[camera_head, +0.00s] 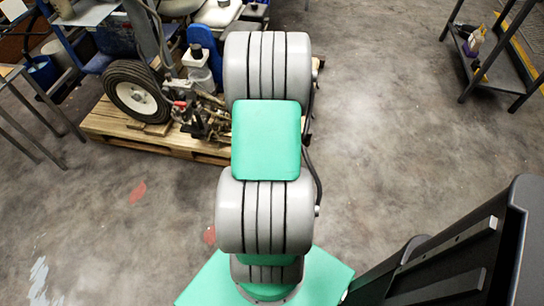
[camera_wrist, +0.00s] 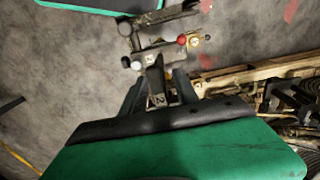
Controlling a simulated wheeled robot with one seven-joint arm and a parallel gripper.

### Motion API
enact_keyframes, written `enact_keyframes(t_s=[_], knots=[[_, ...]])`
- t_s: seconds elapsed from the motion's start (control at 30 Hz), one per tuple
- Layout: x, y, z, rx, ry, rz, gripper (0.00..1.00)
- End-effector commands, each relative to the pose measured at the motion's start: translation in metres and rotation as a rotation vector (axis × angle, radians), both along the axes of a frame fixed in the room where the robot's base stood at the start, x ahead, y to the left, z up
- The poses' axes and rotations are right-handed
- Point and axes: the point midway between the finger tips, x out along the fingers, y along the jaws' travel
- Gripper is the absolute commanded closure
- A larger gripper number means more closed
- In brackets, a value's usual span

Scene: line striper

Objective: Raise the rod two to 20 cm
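My gripper (camera_wrist: 157,78) shows in the wrist view, its two dark fingers pointing up the picture from the green hand. A narrow dark upright part with a white "2" label, which looks like rod two (camera_wrist: 157,99), stands between the fingers. A narrow gap seems to show on each side of it, so the fingers look open around it. Its top meets a small metal clamp assembly (camera_wrist: 138,62) with a red knob. In the head view my arm covers the gripper and the rod. The line striper (camera_head: 205,112) shows there on a wooden pallet, partly behind my arm.
The wooden pallet (camera_head: 110,122) carries the striper and its large wheel (camera_head: 137,93). In the wrist view the pallet edge (camera_wrist: 265,70) and machine parts lie at the right. A metal rack (camera_head: 490,75) stands at the far right. Much of the concrete floor (camera_head: 400,150) is clear.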

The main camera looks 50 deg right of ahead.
Motion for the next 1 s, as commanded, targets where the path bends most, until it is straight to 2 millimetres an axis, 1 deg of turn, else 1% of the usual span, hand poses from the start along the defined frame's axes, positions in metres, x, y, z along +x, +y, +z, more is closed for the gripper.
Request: enact_keyframes(t_s=[0.1,0.27,0.37,0.73,1.0], knots=[[0.0001,0.0002,-0.0053,0.0,0.0,0.001,0.64],[0.0002,0.0002,-0.0048,0.0,0.0,0.001,0.64],[0.0002,0.0002,-0.0047,0.0,0.0,0.001,0.7],[0.0002,0.0002,-0.0045,0.0,0.0,0.001,1.0],[0.0001,0.0002,-0.0044,0.0,0.0,0.001,1.0]])
